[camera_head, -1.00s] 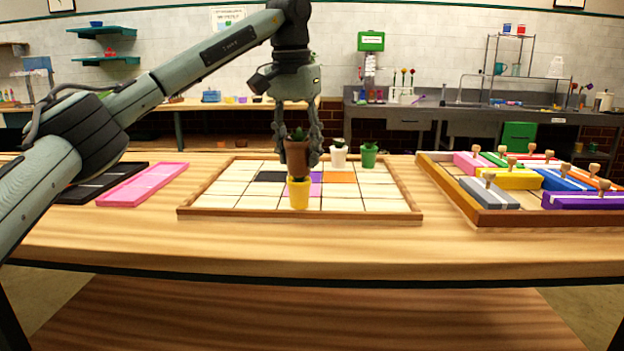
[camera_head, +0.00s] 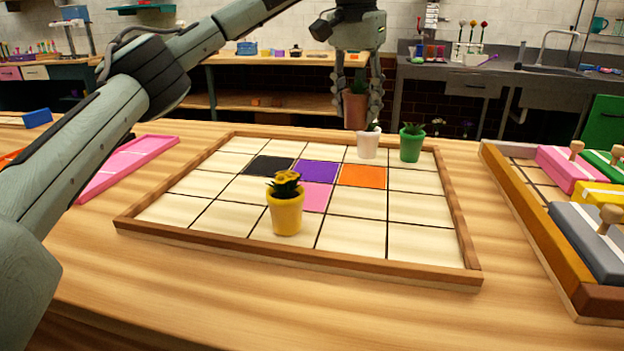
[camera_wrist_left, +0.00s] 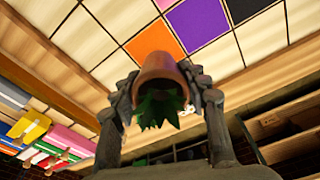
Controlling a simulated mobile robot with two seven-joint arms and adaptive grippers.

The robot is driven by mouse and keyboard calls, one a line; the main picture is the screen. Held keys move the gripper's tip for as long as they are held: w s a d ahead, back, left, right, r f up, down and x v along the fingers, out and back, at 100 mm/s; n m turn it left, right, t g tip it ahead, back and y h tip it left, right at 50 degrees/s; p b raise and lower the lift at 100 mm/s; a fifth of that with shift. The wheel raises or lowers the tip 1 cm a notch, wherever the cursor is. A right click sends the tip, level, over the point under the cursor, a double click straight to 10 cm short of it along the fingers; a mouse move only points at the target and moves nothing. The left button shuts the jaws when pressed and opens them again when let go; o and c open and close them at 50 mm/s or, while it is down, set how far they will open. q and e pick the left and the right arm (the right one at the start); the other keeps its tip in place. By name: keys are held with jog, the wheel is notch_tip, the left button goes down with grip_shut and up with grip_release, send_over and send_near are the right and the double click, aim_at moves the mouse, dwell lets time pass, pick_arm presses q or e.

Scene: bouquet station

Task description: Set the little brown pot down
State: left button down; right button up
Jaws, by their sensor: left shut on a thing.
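The little brown pot (camera_head: 355,110) with a green plant hangs in my left gripper (camera_head: 362,114), whose fingers are shut on its sides. In the head view it shows just above and behind the white pot (camera_head: 368,146), near the far edge of the tiled board (camera_head: 180,236). In the left wrist view the brown pot (camera_wrist_left: 162,68) sits between the fingertips (camera_wrist_left: 161,92), its plant towards the camera. A green pot (camera_head: 412,147) stands right of the white one. A yellow pot (camera_head: 286,212) stands near the front. My right gripper is not in view.
The board has black, purple, orange and pink squares; its other squares are pale, several of them empty. A pink tray (camera_head: 128,166) lies to the left. A wooden-framed box (camera_head: 530,222) of coloured blocks with knobs stands to the right.

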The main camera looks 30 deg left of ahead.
pick_arm(q)
jog(key=s+a+f, duration=0.2)
jog(key=s, duration=0.1)
jog(key=s+a+f, duration=0.1)
jog(key=s+f, duration=0.1)
jog(key=s, duration=0.1)
jog(key=s+a+f, duration=0.2)
jog(key=s, duration=0.1)
jog(key=shift+s+a+f+b, duration=0.2)
jog(key=shift+a+b, duration=0.1)
jog(key=shift+b, duration=0.1)
notch_tip(320, 180, down, 4)
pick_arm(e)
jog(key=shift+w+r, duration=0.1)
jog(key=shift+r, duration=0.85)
pick_arm(q)
jog(key=c, duration=1.3)
grip_release()
jog(key=shift+f, duration=0.15)
jog(key=o, duration=0.5)
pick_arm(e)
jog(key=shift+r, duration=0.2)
